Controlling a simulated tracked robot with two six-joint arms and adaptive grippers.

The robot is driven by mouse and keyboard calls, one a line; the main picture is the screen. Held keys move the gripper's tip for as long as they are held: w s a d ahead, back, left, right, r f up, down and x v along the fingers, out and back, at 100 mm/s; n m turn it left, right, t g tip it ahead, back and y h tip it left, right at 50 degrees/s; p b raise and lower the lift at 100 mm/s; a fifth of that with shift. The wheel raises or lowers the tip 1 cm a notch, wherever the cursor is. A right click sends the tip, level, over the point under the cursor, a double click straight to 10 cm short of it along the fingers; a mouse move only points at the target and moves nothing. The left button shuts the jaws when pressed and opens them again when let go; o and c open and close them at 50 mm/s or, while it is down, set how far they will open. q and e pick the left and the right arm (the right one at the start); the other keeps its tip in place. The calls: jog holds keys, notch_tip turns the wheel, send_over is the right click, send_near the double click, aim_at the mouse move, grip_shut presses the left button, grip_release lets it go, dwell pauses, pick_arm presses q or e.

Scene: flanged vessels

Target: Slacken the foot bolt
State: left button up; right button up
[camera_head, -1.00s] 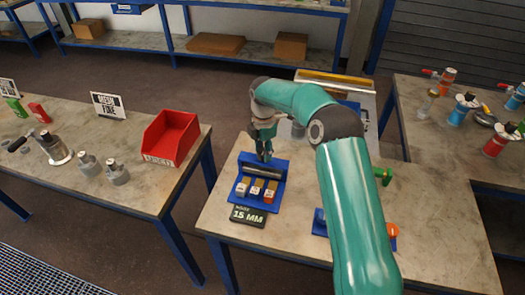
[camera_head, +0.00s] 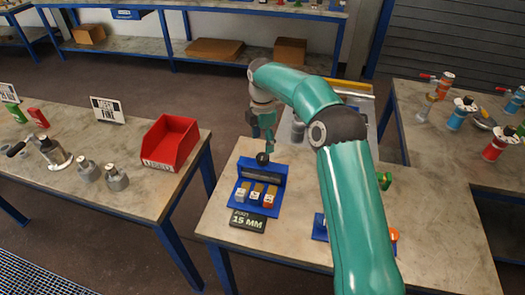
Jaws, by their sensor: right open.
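A blue holder (camera_head: 237,199) stands on the middle table. It carries a dark bar along its back and small blocks with white, grey and orange faces (camera_head: 254,194) at its front. A dark plate reading 15 MM (camera_head: 248,221) lies before it. My right gripper (camera_head: 263,156) points down just above the back of the holder, open. A dark round piece shows at its fingertips; I cannot tell whether it belongs to the gripper or to a tool. The foot bolt cannot be made out; my arm covers part of the table. My left gripper is out of view.
A red bin (camera_head: 170,142) and metal fittings (camera_head: 117,178) stand on the left table. Coloured valves (camera_head: 495,143) stand on the right table. Partly hidden blue, green and orange items lie around my right forearm. The table front is bare.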

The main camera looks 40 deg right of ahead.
aim_at(262, 156)
notch_tip(262, 156, up, 5)
jog(key=shift+r, duration=0.1)
dwell(0.7)
